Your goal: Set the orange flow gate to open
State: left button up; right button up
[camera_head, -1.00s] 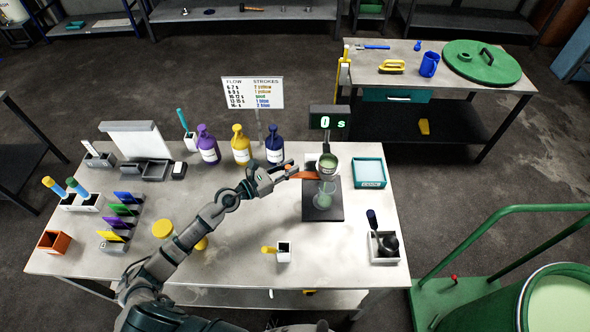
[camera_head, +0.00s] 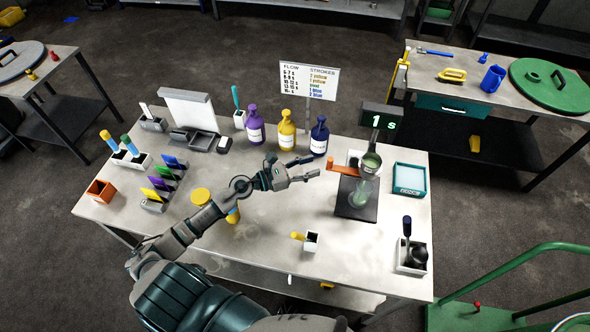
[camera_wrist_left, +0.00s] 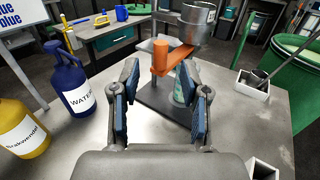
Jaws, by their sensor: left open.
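The orange flow gate lever (camera_head: 343,169) sticks out to the left from the metal flow cup (camera_head: 371,163), which holds green liquid. In the left wrist view the lever (camera_wrist_left: 176,60) lies beyond my fingers, with an upright orange knob at its end. A clear beaker with green content (camera_head: 361,193) stands below the cup on a dark base. The display (camera_head: 381,121) reads 1 s. My left gripper (camera_head: 315,174) is open and empty, just left of the lever and apart from it; it also shows in the left wrist view (camera_wrist_left: 163,92). My right gripper is not seen.
Purple (camera_head: 255,128), yellow (camera_head: 287,130) and dark blue (camera_head: 319,137) bottles stand behind my left arm. A teal-rimmed tray (camera_head: 409,190) and a white holder (camera_head: 411,260) are to the right. A small white box (camera_head: 311,241) is in front. Bare tabletop lies between.

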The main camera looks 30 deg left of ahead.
pick_arm(q)
jog(key=v, duration=0.6)
jog(key=shift+w+a+f, duration=0.15)
jog(key=shift+w+a, duration=0.05)
jog(key=shift+w, duration=0.05)
jog(key=shift+d, duration=0.25)
